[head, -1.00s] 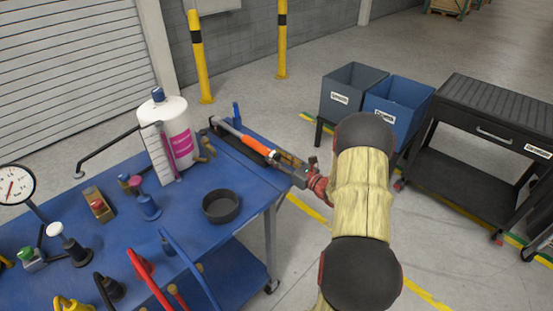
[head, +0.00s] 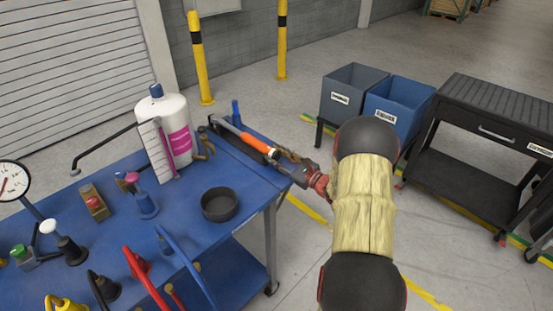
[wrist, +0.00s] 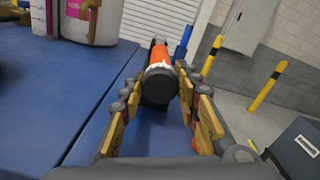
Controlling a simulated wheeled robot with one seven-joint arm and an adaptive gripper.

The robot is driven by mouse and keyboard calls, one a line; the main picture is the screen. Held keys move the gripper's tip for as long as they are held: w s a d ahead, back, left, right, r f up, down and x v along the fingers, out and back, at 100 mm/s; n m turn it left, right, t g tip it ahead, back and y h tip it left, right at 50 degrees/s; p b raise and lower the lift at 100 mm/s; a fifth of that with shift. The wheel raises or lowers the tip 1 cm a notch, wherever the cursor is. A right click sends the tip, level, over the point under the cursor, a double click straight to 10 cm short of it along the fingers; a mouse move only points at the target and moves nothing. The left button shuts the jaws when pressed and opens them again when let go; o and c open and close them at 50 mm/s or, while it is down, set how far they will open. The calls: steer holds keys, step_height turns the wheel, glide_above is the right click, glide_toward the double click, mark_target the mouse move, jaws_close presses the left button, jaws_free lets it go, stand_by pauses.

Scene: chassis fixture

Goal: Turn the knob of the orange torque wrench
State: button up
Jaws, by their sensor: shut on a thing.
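The orange torque wrench (head: 255,143) lies along the right edge of the blue bench, its grey shaft pointing to the back left. In the wrist view its orange handle (wrist: 159,56) points away from me, with the dark knob end (wrist: 158,86) nearest. My gripper (head: 290,167) is at the near right end of the wrench. In the wrist view my gripper (wrist: 162,98) has one yellow-padded finger on each side of the dark end and is shut on it. The exact contact of the pads is hard to see.
The blue bench (head: 185,230) holds a white bottle (head: 177,115), a black bowl (head: 219,204) and several small tools to the left. Two bins, grey (head: 342,98) and blue (head: 392,115), and a black cart (head: 490,130) stand right. The floor between is clear.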

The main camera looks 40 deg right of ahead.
steer(key=o, duration=1.2)
steer(key=shift+c, duration=0.2)
steer(key=s+d, duration=0.1)
steer(key=s, duration=1.1)
steer(key=shift+a, duration=0.1)
